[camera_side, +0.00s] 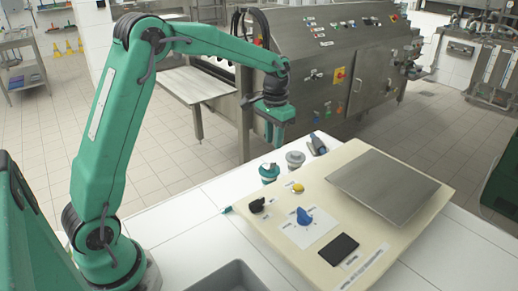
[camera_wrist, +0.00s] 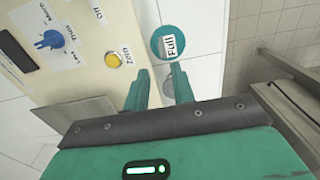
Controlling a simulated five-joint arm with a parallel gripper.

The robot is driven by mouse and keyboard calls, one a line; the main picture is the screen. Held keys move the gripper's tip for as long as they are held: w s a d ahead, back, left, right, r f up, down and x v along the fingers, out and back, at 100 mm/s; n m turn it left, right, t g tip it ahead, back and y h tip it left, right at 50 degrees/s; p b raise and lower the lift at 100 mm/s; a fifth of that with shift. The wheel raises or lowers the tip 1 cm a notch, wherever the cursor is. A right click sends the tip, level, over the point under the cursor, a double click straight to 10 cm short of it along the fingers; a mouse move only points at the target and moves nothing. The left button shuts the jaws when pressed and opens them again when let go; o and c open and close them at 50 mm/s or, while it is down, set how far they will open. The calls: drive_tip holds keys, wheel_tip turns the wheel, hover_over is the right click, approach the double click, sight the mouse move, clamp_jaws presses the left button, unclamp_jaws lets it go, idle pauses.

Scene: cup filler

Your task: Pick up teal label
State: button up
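The teal label is a round teal piece with a white strip reading "Full" (camera_wrist: 166,46); in the wrist view it lies just beyond my fingertips. In the side view a teal-topped round piece (camera_side: 269,171), which looks like the same thing, stands on the white table beside the beige panel. My gripper (camera_side: 277,142) hangs above it, pointing down, with a clear gap. In the wrist view my gripper (camera_wrist: 160,76) has its two teal fingers apart with nothing between them. The right fingertip comes close to the label's lower edge in that view; I cannot tell the depth.
A grey round piece (camera_side: 295,159) and a dark cylinder (camera_side: 318,144) stand close behind the teal piece. The beige panel (camera_side: 330,185) carries a blue knob (camera_side: 304,216), a yellow button (camera_side: 297,187) and a metal plate (camera_side: 383,187). A grey bin (camera_side: 238,275) sits at the front.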

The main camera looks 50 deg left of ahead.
drive_tip(key=shift+c, duration=1.3)
hover_over(227, 208)
wheel_tip(227, 208, down, 8)
drive_tip(key=shift+f, duration=0.1)
drive_tip(key=shift+f, duration=1.25)
drive_tip(key=shift+f, duration=0.1)
drive_tip(key=shift+f, duration=2.5)
